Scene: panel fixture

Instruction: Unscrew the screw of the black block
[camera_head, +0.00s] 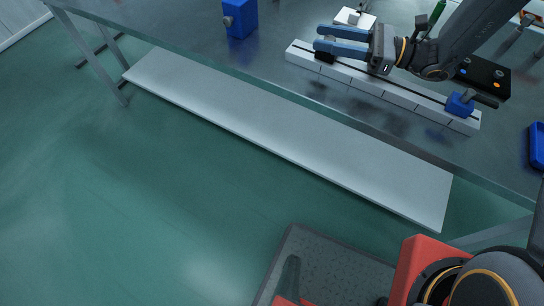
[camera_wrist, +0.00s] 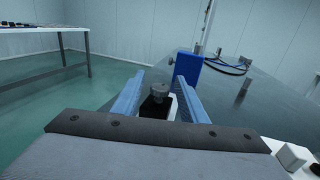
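The black block (camera_head: 325,57) sits near the left end of a pale slotted rail (camera_head: 412,99) on the table. In the wrist view the black block (camera_wrist: 153,108) shows just ahead of my gripper, with a grey round-headed screw (camera_wrist: 160,87) standing upright on top. My gripper (camera_head: 320,38) is open, its two blue fingers reaching left over the block. In the wrist view my gripper (camera_wrist: 160,76) has one finger on each side of the screw, with a visible gap on both sides. The fingers and gripper partly hide the screw in the head view.
A blue block with a grey knob (camera_head: 240,18) stands left of the rail. Another blue block (camera_head: 460,106) with a dark-ended screw sits at the rail's right end. A black box (camera_head: 484,77) and a white block (camera_head: 354,18) lie behind. A blue tray (camera_head: 537,145) is far right.

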